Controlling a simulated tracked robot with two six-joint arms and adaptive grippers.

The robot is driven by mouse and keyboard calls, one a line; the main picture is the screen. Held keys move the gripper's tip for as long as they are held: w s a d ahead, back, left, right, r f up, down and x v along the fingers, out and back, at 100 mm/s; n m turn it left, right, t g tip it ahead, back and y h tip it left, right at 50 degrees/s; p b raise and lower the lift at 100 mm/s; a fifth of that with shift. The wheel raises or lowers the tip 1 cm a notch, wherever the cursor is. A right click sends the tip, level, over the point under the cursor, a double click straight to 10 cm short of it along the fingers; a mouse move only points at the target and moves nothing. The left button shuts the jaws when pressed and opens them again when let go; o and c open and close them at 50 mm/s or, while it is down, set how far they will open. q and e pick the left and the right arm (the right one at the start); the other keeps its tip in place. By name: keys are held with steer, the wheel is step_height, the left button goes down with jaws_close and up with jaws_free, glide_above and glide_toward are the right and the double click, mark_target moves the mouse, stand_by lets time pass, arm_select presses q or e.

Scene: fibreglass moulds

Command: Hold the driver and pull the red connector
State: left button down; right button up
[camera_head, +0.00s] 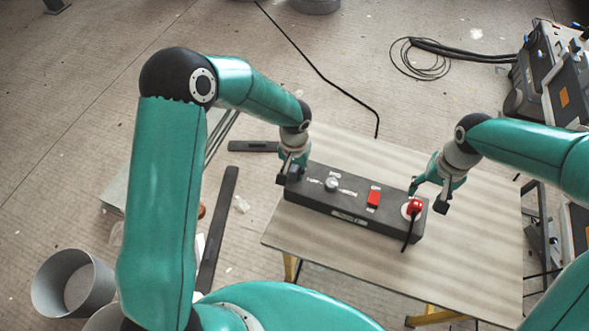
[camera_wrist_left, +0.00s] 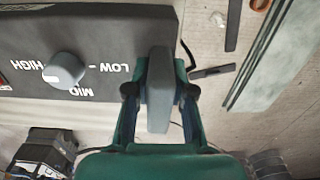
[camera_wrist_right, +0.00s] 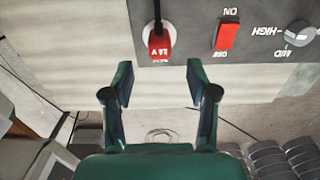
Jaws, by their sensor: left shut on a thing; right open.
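The driver (camera_head: 335,196) is a long dark box on the table, with a grey knob (camera_head: 331,184), a red switch (camera_head: 374,197) and a red connector (camera_head: 414,206) with a black cable at its right end. My left gripper (camera_head: 287,173) is shut on the driver's left end; in the left wrist view the LOW-MID-HIGH knob (camera_wrist_left: 65,70) lies left of the fingers. My right gripper (camera_head: 428,196) is open and empty beside the driver's right end. In the right wrist view, the connector (camera_wrist_right: 159,43) is plugged in, ahead of the gap between the fingertips and apart from them.
The pale table (camera_head: 470,250) is bare right of and behind the driver. A machine with dark cases (camera_head: 555,75) stands at the far right. A grey bucket (camera_head: 72,285) and dark bars (camera_head: 218,225) lie on the floor at left. A coiled cable (camera_head: 425,60) is on the floor behind.

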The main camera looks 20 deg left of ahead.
mark_target(418, 204)
steer(key=shift+f, duration=0.15)
arm_select(q)
steer(key=shift+w, duration=0.1)
arm_select(e)
steer(key=shift+f, duration=4.35)
jaws_close()
steer(key=shift+r, duration=0.2)
steer(key=shift+r, duration=2.85)
steer(key=shift+r, duration=0.1)
steer(key=shift+r, duration=2.4)
